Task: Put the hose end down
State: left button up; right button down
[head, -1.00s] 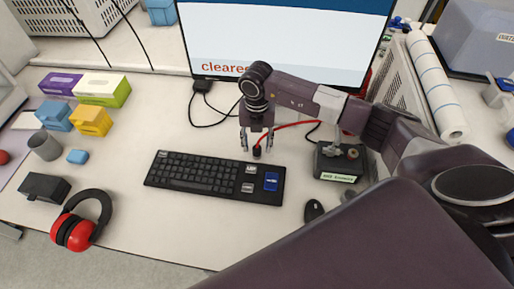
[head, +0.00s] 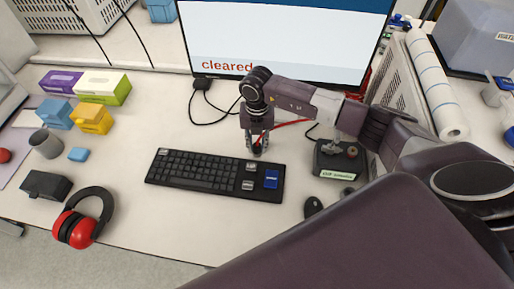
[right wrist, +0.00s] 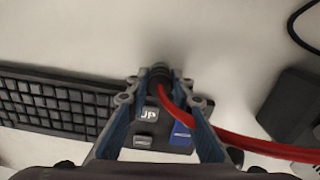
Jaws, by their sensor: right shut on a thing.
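The hose end is a black fitting on a red hose. In the right wrist view the hose end (right wrist: 158,77) sits between the blue-sided fingers of my right gripper (right wrist: 156,84), which are shut on it. The red hose (right wrist: 235,140) bends away to the lower right. In the head view my right gripper (head: 257,147) points down just behind the keyboard, low over the table, and its fingers mostly hide the fitting. The red hose (head: 291,123) runs right behind my arm. I cannot tell whether the fitting touches the table. My left gripper is not in view.
A black keyboard (head: 205,173) lies just in front of the gripper. A labelled black box (head: 338,160) and a mouse (head: 313,206) are to the right. A monitor (head: 280,35) stands behind. The table (head: 150,120) left of the gripper is clear.

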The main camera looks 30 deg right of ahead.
aim_at(257, 145)
notch_tip(257, 145, up, 19)
jog(key=b, duration=0.5)
jog(key=s+a+m+b, duration=0.1)
jog(key=s+a+m, duration=0.2)
jog(key=m, duration=1.2)
jog(key=s+a+f+m+b, duration=0.1)
jog(key=s+a+m, duration=0.2)
jog(key=m, duration=1.2)
jog(key=shift+s+a+b, duration=0.3)
jog(key=shift+s+a, duration=0.05)
jog(key=shift+s, duration=0.2)
jog(key=shift+f, duration=0.15)
